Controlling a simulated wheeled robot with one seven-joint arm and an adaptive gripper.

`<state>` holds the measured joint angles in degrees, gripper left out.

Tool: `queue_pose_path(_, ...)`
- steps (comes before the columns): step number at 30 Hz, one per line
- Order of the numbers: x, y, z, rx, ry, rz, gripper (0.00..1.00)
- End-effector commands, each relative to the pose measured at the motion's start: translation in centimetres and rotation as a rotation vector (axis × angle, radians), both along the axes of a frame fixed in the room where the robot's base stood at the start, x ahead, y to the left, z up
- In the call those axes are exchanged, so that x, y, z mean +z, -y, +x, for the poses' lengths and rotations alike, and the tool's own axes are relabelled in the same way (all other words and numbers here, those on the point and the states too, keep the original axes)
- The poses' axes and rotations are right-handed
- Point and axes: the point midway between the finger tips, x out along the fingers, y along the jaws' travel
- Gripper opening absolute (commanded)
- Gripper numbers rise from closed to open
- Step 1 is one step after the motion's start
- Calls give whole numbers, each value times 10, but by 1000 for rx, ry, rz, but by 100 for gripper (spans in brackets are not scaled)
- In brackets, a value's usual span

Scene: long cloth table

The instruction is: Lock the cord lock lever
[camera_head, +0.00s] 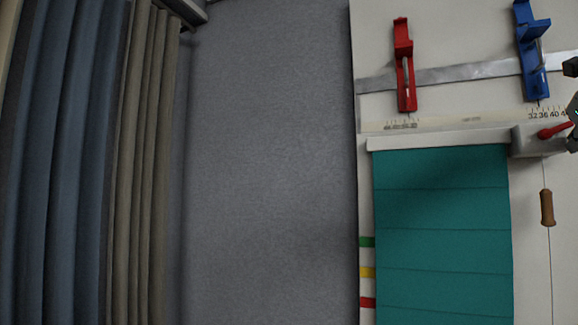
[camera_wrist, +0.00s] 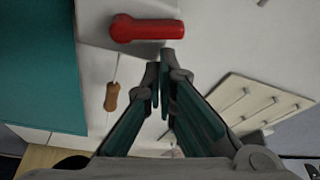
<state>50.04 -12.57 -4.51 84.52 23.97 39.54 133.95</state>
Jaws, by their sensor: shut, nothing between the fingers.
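The red cord lock lever (camera_head: 555,130) sits on a pale lock block (camera_head: 525,141) at the right end of the teal blind's top rail. The lever also shows in the wrist view (camera_wrist: 147,29), lying sideways with its round end at the left. My gripper (camera_wrist: 163,68) is shut and empty, its fingertips just below the lever's right end in that view. I cannot tell whether they touch it. In the head view only part of my gripper (camera_head: 573,115) shows at the right edge. A cord with a brown wooden pull (camera_head: 547,208) hangs below the block.
The teal blind (camera_head: 440,230) hangs beside the lock. A red clamp (camera_head: 404,65) and a blue clamp (camera_head: 532,50) sit on a metal rail above. A pale board with several pegs (camera_wrist: 258,104) is at the right in the wrist view. Curtains (camera_head: 80,160) hang far left.

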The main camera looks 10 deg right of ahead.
Motion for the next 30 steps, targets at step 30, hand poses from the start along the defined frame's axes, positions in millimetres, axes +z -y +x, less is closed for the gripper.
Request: queue_pose_path(30, 8, -3, -2, 0, -43, -72, 0)
